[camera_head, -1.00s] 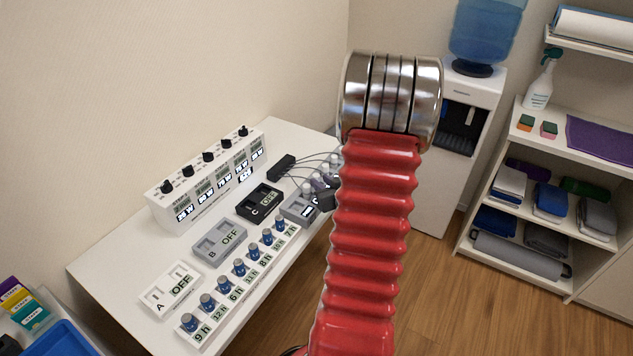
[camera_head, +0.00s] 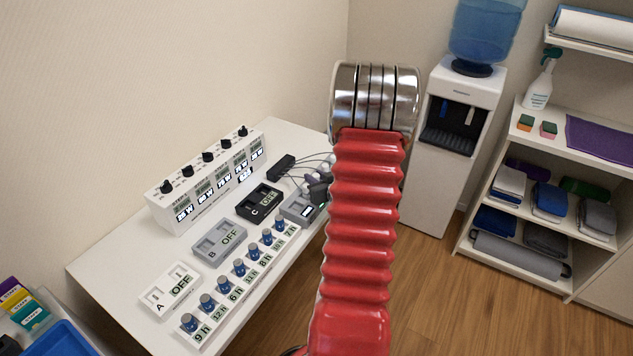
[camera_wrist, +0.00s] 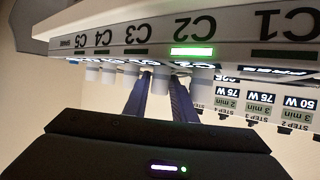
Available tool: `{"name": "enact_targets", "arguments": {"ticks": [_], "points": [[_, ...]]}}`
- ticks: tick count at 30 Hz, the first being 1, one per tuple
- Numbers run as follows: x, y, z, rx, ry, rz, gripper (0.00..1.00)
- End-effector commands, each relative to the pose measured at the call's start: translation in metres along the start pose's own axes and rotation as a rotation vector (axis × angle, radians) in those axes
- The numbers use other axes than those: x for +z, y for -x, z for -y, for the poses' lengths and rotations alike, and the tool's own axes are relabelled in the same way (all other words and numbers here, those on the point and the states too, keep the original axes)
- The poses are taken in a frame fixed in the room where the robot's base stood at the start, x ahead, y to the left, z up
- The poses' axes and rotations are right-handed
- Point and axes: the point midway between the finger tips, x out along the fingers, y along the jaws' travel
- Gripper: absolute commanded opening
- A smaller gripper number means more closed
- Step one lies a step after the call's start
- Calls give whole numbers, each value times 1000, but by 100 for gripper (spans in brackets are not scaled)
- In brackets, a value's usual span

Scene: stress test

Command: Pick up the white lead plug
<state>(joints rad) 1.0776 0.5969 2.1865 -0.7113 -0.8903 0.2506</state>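A row of pale lead plugs hangs from a unit labelled C1 to C5 (camera_wrist: 150,38), which shows upside down in the wrist view. A green light is lit at C2. My gripper (camera_wrist: 161,82) has two dark purple fingers reaching up to this row. One whitish plug (camera_wrist: 160,84) sits between the fingertips, near the C2 and C3 labels. I cannot tell whether the fingers touch it. Another pale plug (camera_wrist: 203,74) is just right of the fingers. In the head view, my gripper (camera_head: 319,186) is small and dark beside the grey unit (camera_head: 298,208), partly hidden by my red arm.
A white panel with knobs (camera_head: 207,180) stands along the wall. Black box C (camera_head: 259,203), grey box B (camera_head: 219,241) and white box A (camera_head: 170,290) lie on the white table (camera_head: 110,262). A strip of blue knobs (camera_head: 238,287) runs along the front. Thin dark cables (camera_head: 308,160) arch near the gripper.

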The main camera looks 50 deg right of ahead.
Motion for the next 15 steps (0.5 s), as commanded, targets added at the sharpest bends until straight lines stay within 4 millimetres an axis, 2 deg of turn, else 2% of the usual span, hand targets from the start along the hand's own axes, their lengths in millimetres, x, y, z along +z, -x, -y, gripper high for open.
{"name": "enact_targets", "arguments": {"ticks": [5, 15], "points": [[0, 0, 0, 0, 0, 0, 24], [0, 0, 0, -1, 0, 0, 1]]}}
